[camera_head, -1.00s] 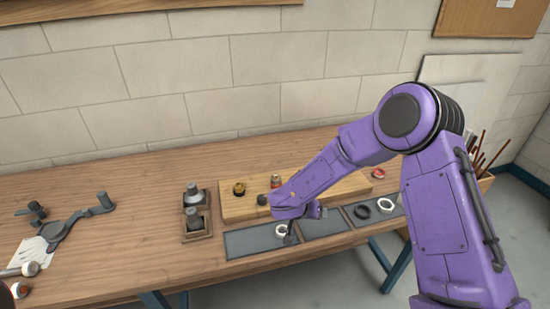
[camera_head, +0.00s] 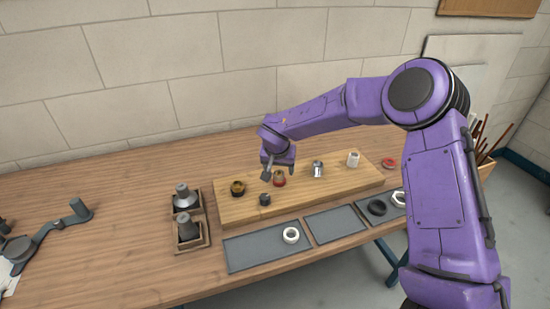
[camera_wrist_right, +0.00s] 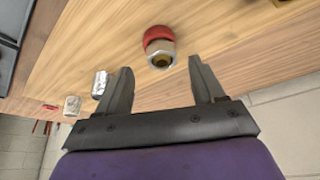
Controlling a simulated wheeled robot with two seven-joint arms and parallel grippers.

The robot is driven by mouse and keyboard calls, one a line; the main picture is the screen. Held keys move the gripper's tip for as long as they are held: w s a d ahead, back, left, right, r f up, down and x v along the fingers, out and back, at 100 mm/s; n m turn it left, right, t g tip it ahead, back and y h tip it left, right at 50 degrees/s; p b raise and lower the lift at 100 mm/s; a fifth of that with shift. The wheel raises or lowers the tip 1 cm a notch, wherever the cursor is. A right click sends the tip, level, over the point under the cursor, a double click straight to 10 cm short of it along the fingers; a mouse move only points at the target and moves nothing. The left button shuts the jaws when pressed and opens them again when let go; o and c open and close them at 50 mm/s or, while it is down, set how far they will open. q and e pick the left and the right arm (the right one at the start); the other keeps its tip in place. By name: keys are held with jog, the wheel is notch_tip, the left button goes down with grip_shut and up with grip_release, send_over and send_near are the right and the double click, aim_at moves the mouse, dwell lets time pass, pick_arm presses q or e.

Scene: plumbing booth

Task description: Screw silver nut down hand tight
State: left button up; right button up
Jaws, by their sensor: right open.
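A fitting with a red part (camera_head: 279,180) stands on the wooden board. In the right wrist view, a silver hex nut (camera_wrist_right: 160,53) with a brass-coloured centre sits against its red part (camera_wrist_right: 158,34). My right gripper (camera_head: 271,173) is over the board, close to this fitting. In the right wrist view its two fingers (camera_wrist_right: 163,78) are apart, with nothing between them. The nut shows beyond the gap, roughly centred on it. A shiny silver fitting (camera_head: 317,169) stands farther right on the board. My left gripper is out of view.
The board (camera_head: 335,185) also holds a brass fitting (camera_head: 238,188), a dark piece (camera_head: 265,199) and a white fitting (camera_head: 353,158). Grey trays (camera_head: 255,254) in front hold a white ring (camera_head: 291,235) and a black ring (camera_head: 377,207).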

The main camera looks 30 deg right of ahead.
jog(key=shift+x, duration=0.9)
jog(key=shift+w+f, duration=0.3)
jog(key=shift+f, duration=0.1)
jog(key=shift+s+r, duration=0.1)
